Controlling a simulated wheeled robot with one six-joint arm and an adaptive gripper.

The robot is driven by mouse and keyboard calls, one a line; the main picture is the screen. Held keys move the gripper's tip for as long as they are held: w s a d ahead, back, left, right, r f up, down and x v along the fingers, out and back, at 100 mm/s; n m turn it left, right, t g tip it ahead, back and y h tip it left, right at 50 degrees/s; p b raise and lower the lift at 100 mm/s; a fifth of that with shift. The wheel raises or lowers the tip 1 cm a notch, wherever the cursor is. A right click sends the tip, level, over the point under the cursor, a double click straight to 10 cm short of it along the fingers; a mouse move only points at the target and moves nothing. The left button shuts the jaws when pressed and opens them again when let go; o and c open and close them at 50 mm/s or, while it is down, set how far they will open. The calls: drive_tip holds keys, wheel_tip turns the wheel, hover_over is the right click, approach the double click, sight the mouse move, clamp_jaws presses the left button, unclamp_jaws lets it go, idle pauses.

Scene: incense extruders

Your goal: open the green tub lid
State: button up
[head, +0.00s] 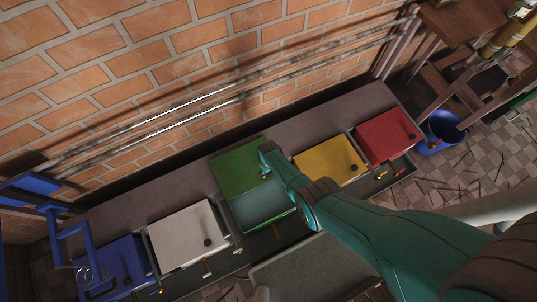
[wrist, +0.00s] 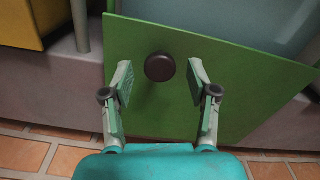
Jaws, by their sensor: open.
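The green tub (head: 262,207) stands in the row along the brick wall, its pale inside uncovered. Its green lid (head: 232,175) is swung back toward the wall, open. In the wrist view the lid (wrist: 150,115) fills the middle, with a round dark knob (wrist: 160,67) on its face. The tub's inside (wrist: 265,22) shows at the upper right. My gripper (wrist: 160,80) is open, one finger on each side of the knob with gaps between. In the head view my gripper (head: 265,172) is at the lid's right side; the knob is hidden there.
White (head: 187,236) and blue (head: 120,268) tubs stand left of the green one; yellow (head: 328,160) and red (head: 385,136) tubs stand right. Metal pipes (head: 200,106) run along the wall. A blue bucket (head: 443,131) and wooden furniture (head: 455,25) are at the right.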

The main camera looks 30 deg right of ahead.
drive_tip(key=shift+r, duration=0.1)
wheel_tip(320, 180, up, 12)
idle(0.8)
idle(0.5)
